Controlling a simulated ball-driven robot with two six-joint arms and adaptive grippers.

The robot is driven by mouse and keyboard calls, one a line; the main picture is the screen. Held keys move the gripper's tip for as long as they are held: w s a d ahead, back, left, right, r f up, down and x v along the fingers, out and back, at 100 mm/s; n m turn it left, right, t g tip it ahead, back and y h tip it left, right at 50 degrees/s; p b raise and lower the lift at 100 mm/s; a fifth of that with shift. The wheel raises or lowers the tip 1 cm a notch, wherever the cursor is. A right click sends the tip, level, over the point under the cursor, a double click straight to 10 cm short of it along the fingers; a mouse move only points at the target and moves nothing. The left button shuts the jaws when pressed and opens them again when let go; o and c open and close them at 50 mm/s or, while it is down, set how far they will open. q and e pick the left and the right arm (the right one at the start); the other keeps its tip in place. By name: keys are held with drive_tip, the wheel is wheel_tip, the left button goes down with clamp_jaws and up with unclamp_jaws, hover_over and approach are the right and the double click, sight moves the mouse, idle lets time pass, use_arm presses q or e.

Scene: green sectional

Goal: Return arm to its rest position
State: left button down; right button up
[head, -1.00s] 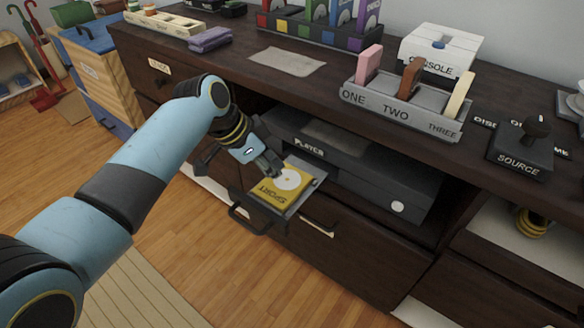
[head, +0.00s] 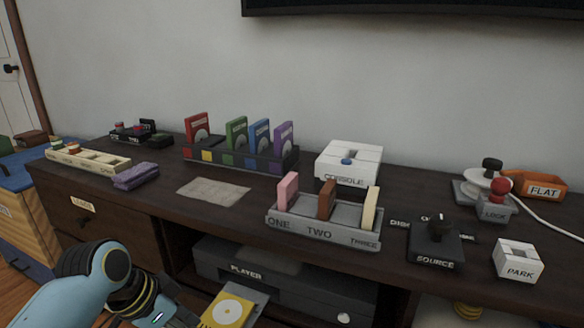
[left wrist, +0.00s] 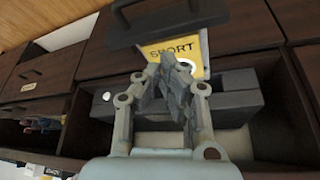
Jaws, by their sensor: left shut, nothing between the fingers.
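My left arm (head: 92,278) comes in from the lower left of the head view, and its fingertips there are cut off by the bottom edge. In the left wrist view my left gripper (left wrist: 167,62) is shut and empty, in front of the player's tray. The yellow disc case marked SPORT (head: 226,310) lies on the tray that sticks out of the player (head: 285,280). The case also shows in the left wrist view (left wrist: 168,46), just beyond the fingertips. I cannot tell whether they touch it. My right gripper is not in view.
The cabinet top holds a grey ONE-TWO-THREE rack (head: 318,233), a white console (head: 348,163), a rack of coloured cases (head: 240,155), a SOURCE knob (head: 435,243) and a white PARK block (head: 518,262). A grey cloth (head: 214,191) lies flat near the middle. A screen (head: 400,8) hangs above.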

use_arm(q)
drive_tip(key=s+a+r+n+y, duration=0.1)
drive_tip(key=s+a+r+n, duration=0.15)
drive_tip(key=s, duration=0.55)
drive_tip(key=s+a+r+n+y, duration=0.2)
drive_tip(key=s+r, duration=0.2)
drive_tip(key=s, duration=0.4)
drive_tip(key=s+a+r+n+y, duration=0.1)
drive_tip(key=s+a+r+n, duration=0.2)
drive_tip(key=s, duration=0.5)
drive_tip(key=s+a+f+g+p, duration=0.1)
drive_tip(key=s+f, duration=0.1)
drive_tip(key=f, duration=1.1)
drive_tip(key=s+a+f+g, duration=0.1)
drive_tip(key=s+f, duration=0.2)
drive_tip(key=f, duration=1.1)
drive_tip(key=s+f, duration=0.6)
drive_tip(key=s, duration=0.2)
drive_tip(key=s+a+f+g+p, duration=0.1)
drive_tip(key=s+f, duration=0.5)
drive_tip(key=s, duration=0.3)
drive_tip(key=shift+s, duration=0.15)
